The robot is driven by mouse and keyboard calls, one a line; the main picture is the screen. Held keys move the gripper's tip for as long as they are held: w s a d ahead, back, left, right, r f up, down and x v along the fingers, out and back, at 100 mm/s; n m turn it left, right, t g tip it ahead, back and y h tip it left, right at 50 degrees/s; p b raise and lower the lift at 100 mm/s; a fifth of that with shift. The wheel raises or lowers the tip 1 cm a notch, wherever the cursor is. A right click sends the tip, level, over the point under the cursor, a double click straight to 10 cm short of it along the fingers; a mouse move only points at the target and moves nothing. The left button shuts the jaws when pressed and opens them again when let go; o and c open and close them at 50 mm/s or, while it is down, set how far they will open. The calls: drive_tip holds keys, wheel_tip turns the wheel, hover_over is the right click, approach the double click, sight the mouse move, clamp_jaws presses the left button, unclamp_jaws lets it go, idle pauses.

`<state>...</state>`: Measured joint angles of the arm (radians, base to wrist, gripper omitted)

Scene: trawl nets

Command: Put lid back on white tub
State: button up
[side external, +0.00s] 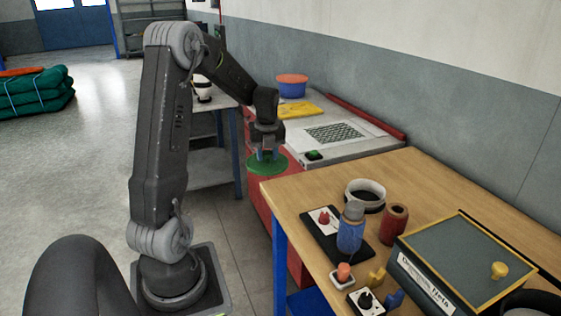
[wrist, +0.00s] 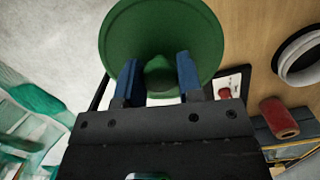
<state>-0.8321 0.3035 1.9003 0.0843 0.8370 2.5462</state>
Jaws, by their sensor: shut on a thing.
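My gripper (side external: 267,151) points down and is shut on the knob of a round green lid (side external: 280,165). The lid hangs in the air beside the left edge of the wooden bench. In the wrist view the blue fingers of my gripper (wrist: 159,78) stand on both sides of the lid's knob (wrist: 160,72), and the wide green disc of the lid (wrist: 150,25) spreads beyond them. The white tub (side external: 379,188) stands open and upright on the bench, right of my gripper and apart from the lid. Part of the tub shows at the right edge of the wrist view (wrist: 287,62).
On the wooden bench (side external: 423,172), a blue bottle (side external: 350,236), a brown-red cylinder (side external: 393,224) and a switch plate (side external: 323,220) stand close around the tub. A green-topped box (side external: 455,260) sits front right. The bench is clear behind the tub.

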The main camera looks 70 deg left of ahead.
drive_tip(key=shift+w+r, duration=0.2)
drive_tip(key=shift+w, duration=0.2)
drive_tip(key=w+d, duration=0.8)
drive_tip(key=w, duration=0.5)
drive_tip(key=w+d, duration=0.7)
drive_tip(key=w, duration=0.5)
drive_tip(key=shift+w+d+f, duration=0.1)
drive_tip(key=shift+d+f, duration=0.05)
drive_tip(key=shift+f, duration=1.4)
drive_tip(key=shift+d+f, duration=0.1)
drive_tip(key=shift+f, duration=1.4)
drive_tip(key=shift+f, duration=0.2)
drive_tip(key=o, duration=1.5)
drive_tip(key=shift+r, duration=0.15)
